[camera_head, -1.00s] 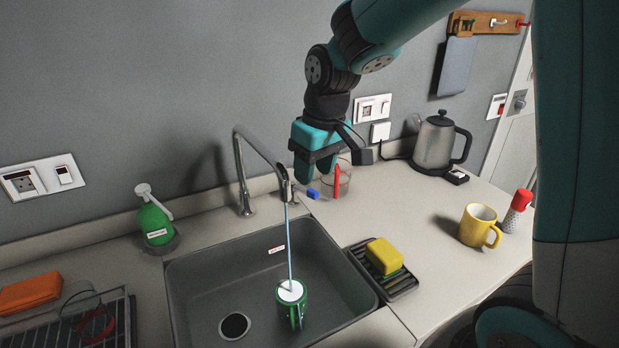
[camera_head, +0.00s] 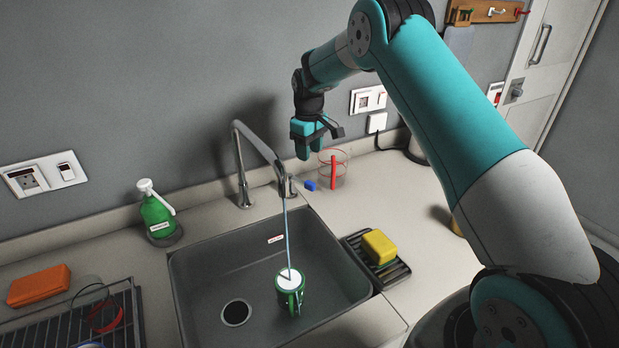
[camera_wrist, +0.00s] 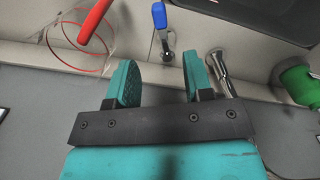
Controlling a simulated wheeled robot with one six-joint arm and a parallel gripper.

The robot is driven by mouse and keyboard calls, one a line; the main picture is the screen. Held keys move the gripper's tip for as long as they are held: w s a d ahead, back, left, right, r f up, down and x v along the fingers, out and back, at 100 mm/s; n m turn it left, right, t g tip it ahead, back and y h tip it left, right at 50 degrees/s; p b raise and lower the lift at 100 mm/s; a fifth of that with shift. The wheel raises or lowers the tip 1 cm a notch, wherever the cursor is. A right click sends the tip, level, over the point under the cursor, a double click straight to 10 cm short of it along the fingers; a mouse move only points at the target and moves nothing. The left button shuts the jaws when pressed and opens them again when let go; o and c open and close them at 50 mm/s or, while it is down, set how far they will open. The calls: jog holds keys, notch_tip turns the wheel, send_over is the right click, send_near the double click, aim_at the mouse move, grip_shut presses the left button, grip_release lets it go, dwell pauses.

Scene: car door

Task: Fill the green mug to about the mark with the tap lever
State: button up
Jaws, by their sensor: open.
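The green mug (camera_head: 290,299) stands in the sink below the spout of the tap (camera_head: 240,165). A thin stream of water (camera_head: 287,235) runs from the spout into it. The mug's top looks white; the water level and mark cannot be made out. The tap lever's blue end (camera_head: 310,185) points right from its small base beside the tap; the lever (camera_wrist: 159,16) also shows at the top of the wrist view. My gripper (camera_head: 314,150) is above and behind the lever, near the wall. In the wrist view its fingers (camera_wrist: 160,78) are apart with nothing between them.
A clear glass with a red item (camera_head: 334,170) stands right of the lever, close to my gripper. A green soap bottle (camera_head: 157,215) is left of the tap. A yellow sponge (camera_head: 379,246) lies on a black rack right of the sink. Wall sockets (camera_head: 368,99) are behind.

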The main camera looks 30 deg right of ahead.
aim_at(309, 182)
notch_tip(309, 182, down, 11)
jog(key=p, duration=0.3)
grip_shut()
